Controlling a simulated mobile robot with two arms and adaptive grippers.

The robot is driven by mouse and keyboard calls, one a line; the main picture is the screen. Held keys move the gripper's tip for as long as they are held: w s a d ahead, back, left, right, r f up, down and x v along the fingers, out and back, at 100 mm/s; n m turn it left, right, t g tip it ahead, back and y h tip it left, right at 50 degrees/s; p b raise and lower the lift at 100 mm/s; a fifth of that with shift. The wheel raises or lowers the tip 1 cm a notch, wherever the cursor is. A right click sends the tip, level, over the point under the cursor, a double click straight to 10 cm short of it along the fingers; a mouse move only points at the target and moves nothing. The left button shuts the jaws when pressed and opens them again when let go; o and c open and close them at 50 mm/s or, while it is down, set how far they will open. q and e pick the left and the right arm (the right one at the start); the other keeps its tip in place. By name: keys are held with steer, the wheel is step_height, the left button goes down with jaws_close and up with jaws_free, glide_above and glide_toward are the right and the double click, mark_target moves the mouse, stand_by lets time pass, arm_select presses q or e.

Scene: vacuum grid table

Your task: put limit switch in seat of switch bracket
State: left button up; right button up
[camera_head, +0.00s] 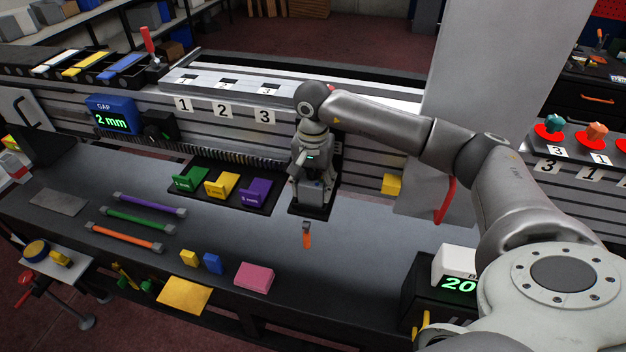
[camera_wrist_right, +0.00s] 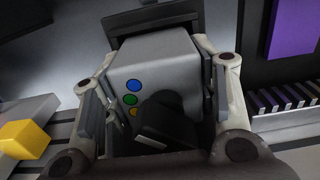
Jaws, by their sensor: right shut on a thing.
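My right gripper (camera_head: 312,188) points down over a dark base (camera_head: 314,211) at the back middle of the grey table. In the right wrist view its fingers (camera_wrist_right: 158,90) are closed on both sides of a grey block with blue, green and orange dots, which I take to be the limit switch (camera_wrist_right: 158,60). A black part (camera_wrist_right: 168,128) shows in front of the block. A dark, flat-edged shape (camera_wrist_right: 150,20) lies just beyond it. I cannot tell which part is the switch bracket or whether the switch touches its seat. My left gripper is not in view.
Green (camera_head: 188,180), yellow (camera_head: 222,185) and purple (camera_head: 255,192) gauge blocks stand left of the gripper. A yellow cube (camera_head: 391,184) is to its right. A small orange-ended item (camera_head: 307,238) lies in front. Coloured rods lie at left; the table's right middle is clear.

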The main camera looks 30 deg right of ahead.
steer(key=shift+f, duration=0.15)
steer(key=o, duration=1.2)
steer(key=shift+c, duration=0.2)
step_height(320, 180, up, 11)
steer(key=b, duration=0.4)
steer(key=shift+w+a+b, duration=0.1)
steer(key=shift+b, duration=0.2)
steer(key=shift+r, duration=0.7)
